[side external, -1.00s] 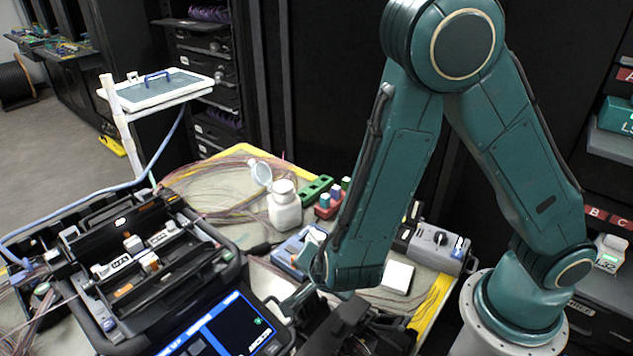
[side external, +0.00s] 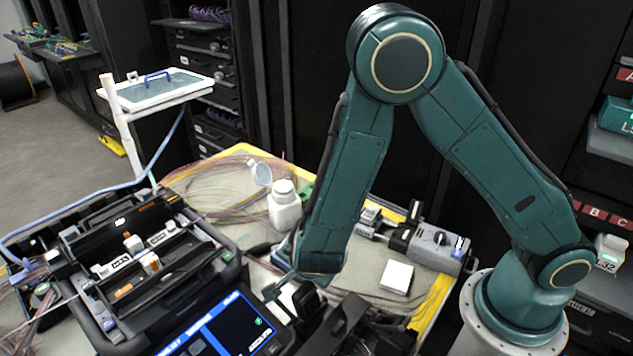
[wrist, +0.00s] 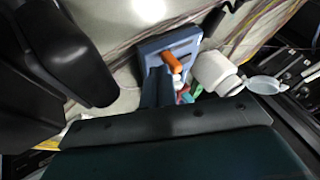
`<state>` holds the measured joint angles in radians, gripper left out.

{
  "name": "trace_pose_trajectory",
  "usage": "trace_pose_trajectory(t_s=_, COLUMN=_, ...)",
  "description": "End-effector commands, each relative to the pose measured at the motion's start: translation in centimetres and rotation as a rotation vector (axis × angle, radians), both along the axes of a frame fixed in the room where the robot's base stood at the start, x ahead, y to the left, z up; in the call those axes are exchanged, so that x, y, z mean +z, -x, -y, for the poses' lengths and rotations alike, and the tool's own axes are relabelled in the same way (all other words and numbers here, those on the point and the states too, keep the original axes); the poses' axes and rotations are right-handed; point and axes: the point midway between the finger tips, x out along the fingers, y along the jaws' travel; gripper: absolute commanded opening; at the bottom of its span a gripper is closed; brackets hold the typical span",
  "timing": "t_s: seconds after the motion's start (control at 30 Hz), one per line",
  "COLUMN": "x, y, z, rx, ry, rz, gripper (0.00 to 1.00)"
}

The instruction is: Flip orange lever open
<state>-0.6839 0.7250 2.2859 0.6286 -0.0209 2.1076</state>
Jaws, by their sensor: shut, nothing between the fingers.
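An orange lever (wrist: 172,62) shows in the wrist view on a blue-grey device (wrist: 165,44). My gripper (wrist: 158,74) shows there as slim dark fingers close together, shut and empty. Its tips appear right beside the lever's left side; I cannot tell whether they touch. In the side external view my forearm covers most of the blue-grey device (side external: 283,250), and the lever cannot be made out. The gripper end is low behind the splicer's screen there, partly hidden by dark parts.
A white bottle (side external: 284,207) stands close to the device and also shows in the wrist view (wrist: 214,70). The black splicer (side external: 160,275) with its lit screen (side external: 225,330) is at the left. A white pad (side external: 397,277) and a grey box (side external: 440,245) lie to the right.

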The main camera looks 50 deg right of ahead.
Motion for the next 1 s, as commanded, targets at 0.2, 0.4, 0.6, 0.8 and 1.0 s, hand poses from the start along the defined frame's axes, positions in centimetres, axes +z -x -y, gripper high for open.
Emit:
trace_pose_trajectory(t_s=0.2, x=0.0, y=-0.8, z=-0.1, rx=-0.001, ry=-0.002, rz=0.001, gripper=0.00)
trace_pose_trajectory(t_s=0.4, x=0.0, y=-3.3, z=-0.1, rx=-0.003, ry=-0.002, rz=0.002, gripper=0.00)
trace_pose_trajectory(t_s=0.6, x=0.0, y=-5.0, z=0.0, rx=0.000, ry=0.000, rz=0.001, gripper=0.00)
trace_pose_trajectory(t_s=0.8, x=0.0, y=-5.1, z=0.0, rx=0.000, ry=0.001, rz=0.002, gripper=0.00)
trace_pose_trajectory(t_s=1.0, x=0.0, y=-5.0, z=0.0, rx=0.000, ry=0.000, rz=0.002, gripper=0.00)
